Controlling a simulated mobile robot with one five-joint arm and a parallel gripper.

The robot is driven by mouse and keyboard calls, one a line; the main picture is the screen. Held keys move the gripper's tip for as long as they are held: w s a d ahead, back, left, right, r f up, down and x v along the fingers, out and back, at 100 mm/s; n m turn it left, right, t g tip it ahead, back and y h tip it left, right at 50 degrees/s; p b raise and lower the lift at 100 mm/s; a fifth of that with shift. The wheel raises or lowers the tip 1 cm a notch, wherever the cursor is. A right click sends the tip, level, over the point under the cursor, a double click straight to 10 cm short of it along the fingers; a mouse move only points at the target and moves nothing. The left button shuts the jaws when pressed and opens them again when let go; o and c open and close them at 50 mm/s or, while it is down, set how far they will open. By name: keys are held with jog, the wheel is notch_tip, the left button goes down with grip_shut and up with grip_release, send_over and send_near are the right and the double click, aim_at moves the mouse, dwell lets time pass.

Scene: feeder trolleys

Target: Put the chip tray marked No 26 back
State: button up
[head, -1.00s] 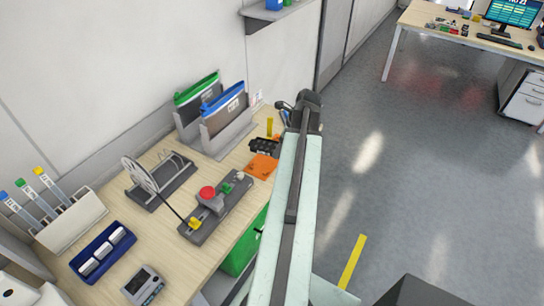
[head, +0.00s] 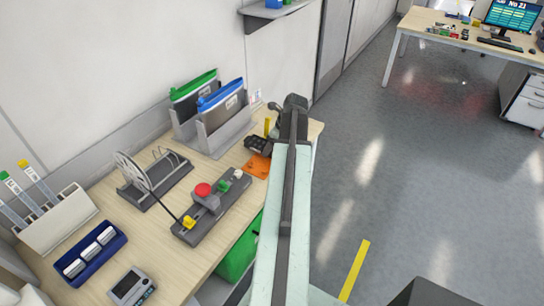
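I cannot make out a chip tray marked No 26; no such marking is readable in the head view. My arm runs up the middle of the view to a dark joint, and my gripper's fingers do not show. Long clear tubes with green and yellow caps (head: 38,180) stand in a white holder (head: 58,222) at the bench's left. Two upright pouches, one green-edged (head: 193,90) and one blue-edged (head: 222,98), stand in grey holders at the back; their small labels are unreadable.
The wooden bench (head: 190,258) also holds a reel stand (head: 135,170), a control box with a red button (head: 203,190), a blue tray (head: 90,256) and a small meter (head: 131,286). A desk with a monitor (head: 513,17) stands far right. The grey floor (head: 420,160) between is clear.

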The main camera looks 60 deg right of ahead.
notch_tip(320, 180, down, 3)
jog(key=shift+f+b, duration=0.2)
jog(key=shift+b, duration=0.9)
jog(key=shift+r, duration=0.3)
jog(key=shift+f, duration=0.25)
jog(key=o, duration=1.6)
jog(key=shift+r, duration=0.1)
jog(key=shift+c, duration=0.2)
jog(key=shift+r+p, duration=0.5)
jog(key=shift+p, duration=0.1)
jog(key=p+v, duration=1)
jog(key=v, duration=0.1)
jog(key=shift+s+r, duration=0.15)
